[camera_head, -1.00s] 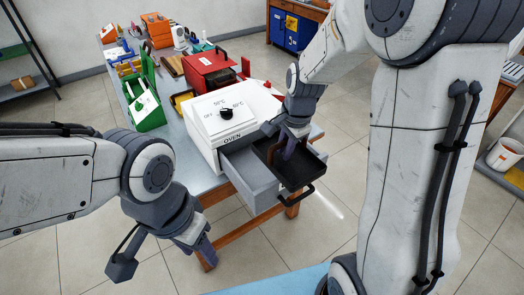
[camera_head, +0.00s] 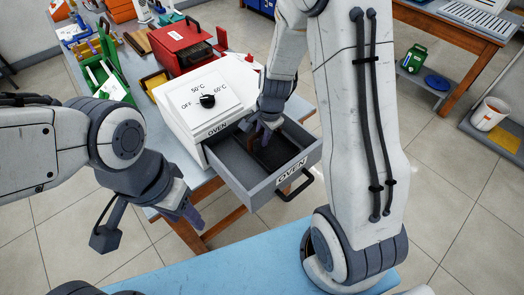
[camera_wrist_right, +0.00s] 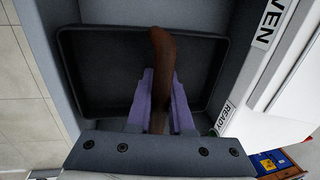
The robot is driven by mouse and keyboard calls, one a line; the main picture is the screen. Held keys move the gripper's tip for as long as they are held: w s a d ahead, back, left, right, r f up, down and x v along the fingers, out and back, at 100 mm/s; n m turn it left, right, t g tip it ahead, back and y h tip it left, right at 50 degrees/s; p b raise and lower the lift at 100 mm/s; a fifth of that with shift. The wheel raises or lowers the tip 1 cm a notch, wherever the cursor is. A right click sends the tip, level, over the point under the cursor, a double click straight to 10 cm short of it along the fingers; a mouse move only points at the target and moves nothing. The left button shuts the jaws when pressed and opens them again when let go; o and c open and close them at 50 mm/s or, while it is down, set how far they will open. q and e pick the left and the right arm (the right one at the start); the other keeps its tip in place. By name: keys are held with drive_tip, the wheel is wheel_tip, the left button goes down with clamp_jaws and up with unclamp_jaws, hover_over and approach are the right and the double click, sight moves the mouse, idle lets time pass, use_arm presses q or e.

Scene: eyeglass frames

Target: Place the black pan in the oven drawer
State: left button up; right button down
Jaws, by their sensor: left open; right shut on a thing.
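The white oven (camera_head: 205,100) stands on the table with its grey drawer (camera_head: 236,180) pulled out. The black pan (camera_head: 282,150) is inside the drawer, toward its right part; whether it rests on the drawer floor is hard to tell. My right gripper (camera_head: 263,137) reaches down into the drawer, shut on the pan's brown handle. In the right wrist view the black pan (camera_wrist_right: 100,75) lies flat between the drawer walls, with the purple fingers (camera_wrist_right: 158,98) around the handle. My left gripper (camera_head: 190,212) is open and empty, left of the drawer and apart from it.
A red toolbox (camera_head: 185,45) stands behind the oven, and a green holder (camera_head: 108,75) to its left. A blue surface (camera_head: 200,270) lies in front. A bucket (camera_head: 490,112) stands at the far right. The floor right of the drawer is clear.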

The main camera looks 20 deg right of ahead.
sight(263, 150)
wheel_tip(263, 150, down, 3)
drive_tip(key=shift+f+b, duration=0.1)
drive_tip(key=shift+b, duration=0.35)
drive_tip(key=shift+f+b, duration=1)
drive_tip(key=shift+f, duration=0.65)
drive_tip(key=shift+f, duration=0.2)
drive_tip(key=c, duration=0.8)
unclamp_jaws()
drive_tip(key=shift+s, duration=0.1)
drive_tip(key=shift+r, duration=0.1)
